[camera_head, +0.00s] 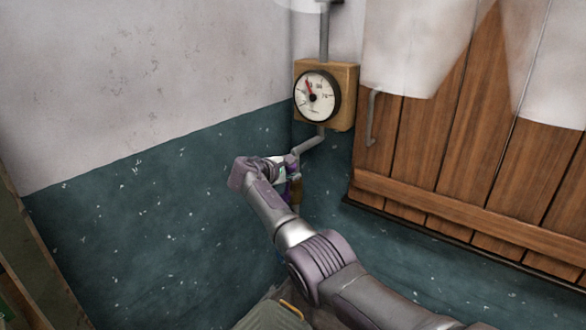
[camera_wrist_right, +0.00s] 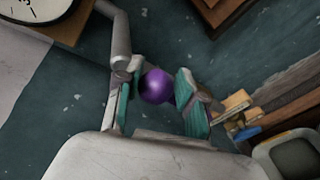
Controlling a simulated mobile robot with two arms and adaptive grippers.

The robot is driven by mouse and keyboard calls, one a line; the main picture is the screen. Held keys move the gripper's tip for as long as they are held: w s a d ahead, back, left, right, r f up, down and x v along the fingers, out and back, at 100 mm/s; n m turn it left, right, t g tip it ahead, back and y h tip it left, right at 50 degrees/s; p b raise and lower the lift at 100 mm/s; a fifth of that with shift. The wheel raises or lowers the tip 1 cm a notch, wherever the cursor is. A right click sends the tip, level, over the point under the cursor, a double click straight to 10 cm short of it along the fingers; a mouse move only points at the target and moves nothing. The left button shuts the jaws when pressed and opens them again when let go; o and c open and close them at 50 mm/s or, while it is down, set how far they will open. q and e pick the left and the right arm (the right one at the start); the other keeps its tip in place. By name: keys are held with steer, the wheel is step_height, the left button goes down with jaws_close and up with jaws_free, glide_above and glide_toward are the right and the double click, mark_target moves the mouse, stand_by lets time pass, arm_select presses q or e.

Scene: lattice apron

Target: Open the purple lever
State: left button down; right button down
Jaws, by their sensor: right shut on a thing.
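The purple lever shows as a round purple knob (camera_wrist_right: 156,87) in the right wrist view, between the two teal-padded fingers of my right gripper (camera_wrist_right: 158,98). The gripper is shut on it. In the head view my right gripper (camera_head: 287,172) is at the grey pipe below the gauge, and the lever is mostly hidden there by the gripper and wrist. How far the lever is turned cannot be told. My left gripper is not in view.
A round gauge (camera_head: 316,95) with a red needle sits on a wooden block above the gripper. A grey pipe (camera_head: 310,143) runs down from it. A plank door (camera_head: 420,150) with a metal handle (camera_head: 373,117) stands to the right. The green-and-white wall (camera_head: 150,220) is close behind.

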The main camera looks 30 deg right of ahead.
steer(key=shift+a+f, duration=0.15)
steer(key=shift+a, duration=0.05)
steer(key=c, duration=1)
jaws_free()
steer(key=shift+w, duration=0.1)
steer(key=o, duration=0.4)
steer(key=shift+w+a+f, duration=0.1)
steer(key=shift+w+f, duration=0.05)
steer(key=shift+w, duration=0.05)
steer(key=shift+s, duration=0.25)
steer(key=v, duration=1.1)
steer(key=shift+a+r, duration=0.25)
steer(key=shift+a, duration=0.1)
steer(key=shift+s+f, duration=0.1)
